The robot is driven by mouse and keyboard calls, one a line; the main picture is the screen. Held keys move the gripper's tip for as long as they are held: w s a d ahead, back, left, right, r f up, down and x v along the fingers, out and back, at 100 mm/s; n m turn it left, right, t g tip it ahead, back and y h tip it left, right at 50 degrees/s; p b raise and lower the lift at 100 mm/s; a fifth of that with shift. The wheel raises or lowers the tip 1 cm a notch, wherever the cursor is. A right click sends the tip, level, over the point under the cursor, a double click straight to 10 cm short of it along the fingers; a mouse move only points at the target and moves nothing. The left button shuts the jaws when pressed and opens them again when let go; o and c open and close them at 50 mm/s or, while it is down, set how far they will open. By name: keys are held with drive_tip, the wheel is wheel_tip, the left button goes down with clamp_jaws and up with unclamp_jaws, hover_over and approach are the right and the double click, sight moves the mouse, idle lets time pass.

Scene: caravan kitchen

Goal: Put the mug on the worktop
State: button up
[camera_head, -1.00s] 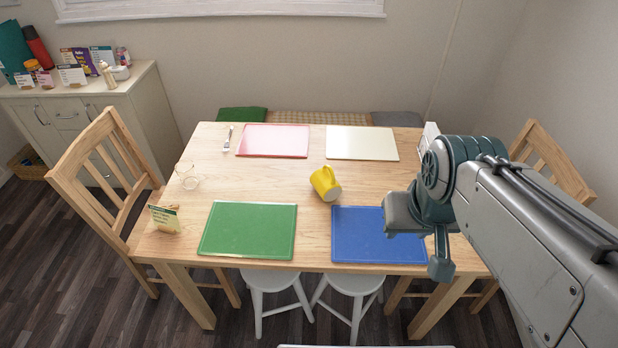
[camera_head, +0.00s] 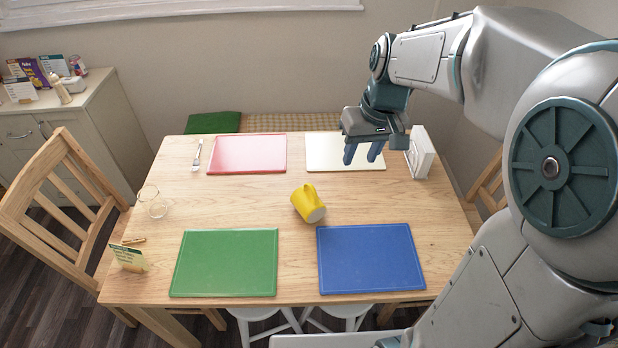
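The yellow mug (camera_head: 307,205) lies tipped on its side near the middle of the wooden table (camera_head: 250,205), with its pale base facing toward the lower right. It lies above the blue mat and apart from it. My gripper (camera_head: 364,155) is above the cream mat at the back right of the table, beyond the mug and to its right. Its two blue fingers point down and stand apart with nothing seen between them. No worktop is named in view; a cream cabinet top (camera_head: 72,112) stands at the left.
On the table lie a red mat (camera_head: 246,155), cream mat (camera_head: 331,143), green mat (camera_head: 224,262) and blue mat (camera_head: 370,258). A glass (camera_head: 157,207) is at the left, a card (camera_head: 128,258) at the front left, a white box (camera_head: 421,152) at the right. Chairs flank the table.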

drive_tip(key=w+a+f+n+g, duration=0.25)
drive_tip(key=w+f, duration=0.45)
drive_tip(key=w, duration=0.4)
drive_tip(key=b, duration=0.1)
approach(313, 188)
drive_tip(key=shift+n, duration=0.45)
drive_tip(key=f, duration=0.2)
drive_tip(key=f+p, duration=0.1)
drive_tip(key=f, duration=0.2)
drive_tip(key=shift+a, duration=0.2)
drive_tip(key=shift+y, duration=0.3)
drive_tip(key=shift+s+a+f+p, duration=0.15)
drive_tip(key=shift+f+p, duration=0.2)
drive_tip(key=shift+f, duration=0.55)
drive_tip(key=shift+s+a+f+p, duration=0.15)
drive_tip(key=shift+f+p, duration=0.25)
drive_tip(key=shift+f, duration=0.55)
drive_tip(key=shift+s+a+f+p, duration=0.15)
drive_tip(key=shift+f+p, duration=0.2)
drive_tip(key=shift+f, duration=0.55)
clamp_jaws()
